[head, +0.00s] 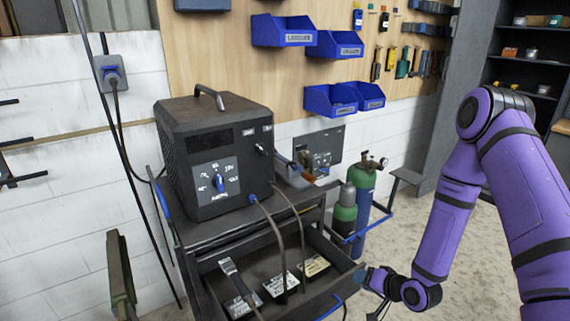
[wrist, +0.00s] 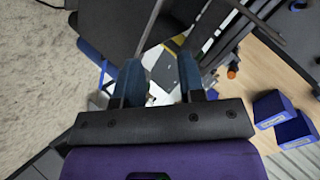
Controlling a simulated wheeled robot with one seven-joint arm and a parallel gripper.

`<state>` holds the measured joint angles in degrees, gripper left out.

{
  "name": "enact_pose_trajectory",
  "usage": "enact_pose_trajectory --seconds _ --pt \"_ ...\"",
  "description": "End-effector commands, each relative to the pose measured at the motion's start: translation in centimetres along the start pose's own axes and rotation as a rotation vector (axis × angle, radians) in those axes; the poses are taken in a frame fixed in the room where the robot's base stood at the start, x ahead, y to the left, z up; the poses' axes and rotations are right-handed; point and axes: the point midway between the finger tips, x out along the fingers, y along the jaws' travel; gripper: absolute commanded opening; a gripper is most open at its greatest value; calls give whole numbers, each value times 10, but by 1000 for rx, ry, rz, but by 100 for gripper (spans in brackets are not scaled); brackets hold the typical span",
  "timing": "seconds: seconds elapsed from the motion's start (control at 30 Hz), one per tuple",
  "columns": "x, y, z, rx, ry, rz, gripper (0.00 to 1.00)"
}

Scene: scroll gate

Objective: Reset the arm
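My purple arm (head: 450,215) is bent on the right of the head view, its elbow high and its forearm reaching down. My gripper (head: 368,280) is beside the right edge of the cart's open drawer (head: 335,265). In the wrist view my gripper (wrist: 161,72) has its two blue fingers apart, with nothing seen held between them. The fingertips point toward the dark cart and cables, and a pale card lies beyond them. Its exact distance from the drawer is hard to tell.
A black welding machine (head: 215,155) with a dial stands on the cart, cables hanging down. Gas cylinders (head: 361,190) stand behind the drawer. Blue bins (head: 283,31) and tools hang on the wooden wall panel. Dark shelves (head: 520,75) stand at the right. Bare floor shows below my arm.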

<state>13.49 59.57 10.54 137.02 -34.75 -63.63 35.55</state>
Motion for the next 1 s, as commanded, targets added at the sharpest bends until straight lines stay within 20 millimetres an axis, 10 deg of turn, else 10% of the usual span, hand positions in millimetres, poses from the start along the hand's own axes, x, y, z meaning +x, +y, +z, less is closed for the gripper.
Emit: enact_pose_trajectory --seconds 0.5,1.0 --pt "-76 -60 -113 -320 -39 308 36" --pt "-195 -137 -168 -448 -65 557 36"
